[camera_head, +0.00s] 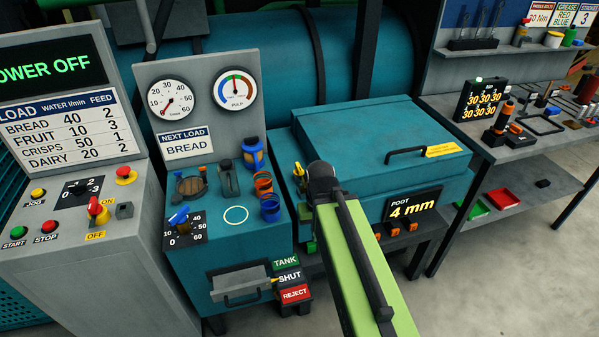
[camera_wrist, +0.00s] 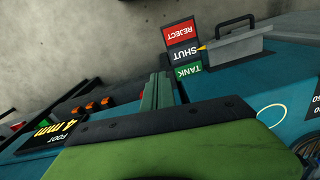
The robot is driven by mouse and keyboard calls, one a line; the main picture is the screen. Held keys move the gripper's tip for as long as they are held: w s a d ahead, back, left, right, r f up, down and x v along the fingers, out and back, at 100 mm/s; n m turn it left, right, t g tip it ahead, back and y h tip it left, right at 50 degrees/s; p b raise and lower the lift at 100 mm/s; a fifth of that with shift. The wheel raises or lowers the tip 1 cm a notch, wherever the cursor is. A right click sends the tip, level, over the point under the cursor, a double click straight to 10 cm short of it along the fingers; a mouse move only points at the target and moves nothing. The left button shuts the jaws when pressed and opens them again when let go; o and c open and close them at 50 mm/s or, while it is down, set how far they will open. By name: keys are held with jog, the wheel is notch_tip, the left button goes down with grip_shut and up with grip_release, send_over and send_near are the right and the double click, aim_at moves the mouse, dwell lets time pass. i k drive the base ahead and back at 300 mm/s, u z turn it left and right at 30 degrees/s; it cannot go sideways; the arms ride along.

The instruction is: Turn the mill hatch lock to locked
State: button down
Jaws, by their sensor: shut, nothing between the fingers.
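The mill hatch (camera_head: 350,135) is the teal lid with a black handle, right of centre in the head view, and it lies closed. A small yellow lever (camera_head: 299,169) at its left edge looks like the hatch lock; its locked or unlocked marking is not readable. My green arm reaches up from the bottom of the head view, its dark wrist just right of this lever, and hides part of the hatch's left front. My gripper (camera_wrist: 157,90) is shut and empty in the wrist view, low beside the teal cabinet. The lever is not clearly visible in the wrist view.
A teal console (camera_head: 225,258) with gauges, a dial and several small containers stands to the left. A drawer handle (camera_head: 240,291) and the TANK, SHUT and REJECT signs (camera_head: 290,278) project in front. A "4 mm" display (camera_head: 412,207) and orange buttons are at the right.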

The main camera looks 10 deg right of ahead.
aim_at(298, 171)
jog(key=k, duration=1.3)
jog(key=u, duration=0.55)
jog(key=i, duration=0.9)
jog(key=u, duration=0.5)
jog(key=i, duration=0.65)
jog(key=z, duration=0.1)
